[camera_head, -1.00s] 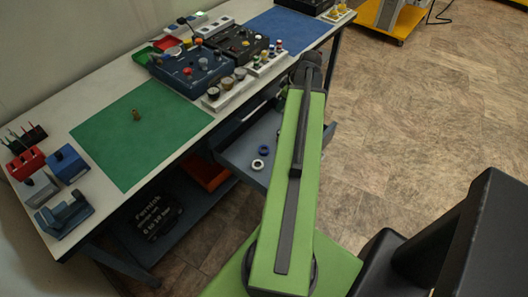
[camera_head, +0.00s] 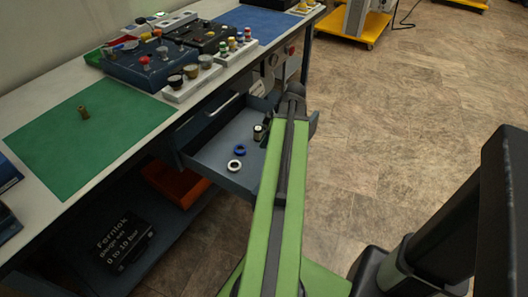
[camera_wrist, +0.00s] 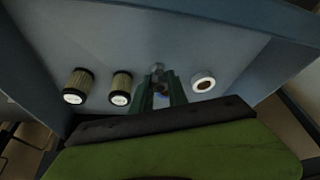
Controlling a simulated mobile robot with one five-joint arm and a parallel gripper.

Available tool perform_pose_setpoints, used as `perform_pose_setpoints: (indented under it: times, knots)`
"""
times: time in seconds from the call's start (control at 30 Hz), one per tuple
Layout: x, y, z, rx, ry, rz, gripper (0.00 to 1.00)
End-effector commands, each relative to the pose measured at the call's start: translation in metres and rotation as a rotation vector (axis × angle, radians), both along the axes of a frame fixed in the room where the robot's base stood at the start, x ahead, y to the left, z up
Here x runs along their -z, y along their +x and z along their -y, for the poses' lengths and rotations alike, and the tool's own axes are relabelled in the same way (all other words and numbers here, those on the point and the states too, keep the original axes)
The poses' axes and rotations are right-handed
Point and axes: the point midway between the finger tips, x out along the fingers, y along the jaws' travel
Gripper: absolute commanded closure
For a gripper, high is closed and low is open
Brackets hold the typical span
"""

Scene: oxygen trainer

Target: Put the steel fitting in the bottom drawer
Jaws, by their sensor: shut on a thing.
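The steel fitting (camera_wrist: 157,70) is a small grey piece at the tips of my gripper (camera_wrist: 160,88) in the wrist view. The two green fingers are shut on it; its lower part is partly hidden. An open blue-grey drawer (camera_head: 215,155) sticks out from under the bench, and the gripper is over its floor (camera_wrist: 120,45). I cannot tell whether the fitting touches that floor.
Two filter cartridges (camera_wrist: 78,86) (camera_wrist: 121,88) stand left of the fingers, a white ring (camera_wrist: 203,82) right. The head view also shows a blue ring (camera_head: 239,149) in the drawer. A brass piece (camera_head: 84,113) lies on the green mat (camera_head: 60,150). An orange bin (camera_head: 175,184) sits below.

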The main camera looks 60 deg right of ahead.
Motion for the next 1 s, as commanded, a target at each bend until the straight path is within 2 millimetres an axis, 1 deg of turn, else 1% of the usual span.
perform_pose_setpoints:
  times: [0.03,0.1,0.17,0.33,0.4,0.63,0.77,0.8,0.93,0.97,1.0]
  knots:
    - [0.008,0.000,0.000,0.000,0.000,0.000,1.00]
    - [0.006,0.000,0.000,0.001,0.000,0.000,1.00]
    - [0.008,0.000,0.000,0.001,0.000,0.000,1.00]
    - [0.037,0.000,0.000,0.001,-0.001,0.000,1.00]
    - [0.046,0.000,0.000,0.001,-0.001,0.000,1.00]
    - [0.041,-0.001,0.001,0.002,0.000,0.000,1.00]
    - [0.046,-0.001,0.001,0.002,0.000,0.000,1.00]
    - [0.045,-0.001,0.001,0.002,0.000,0.000,0.78]
    - [0.044,-0.001,0.001,0.002,0.000,0.000,0.61]
    - [0.044,-0.001,0.001,0.003,0.000,0.000,0.59]
    - [0.044,-0.001,0.001,0.003,0.000,0.000,0.59]
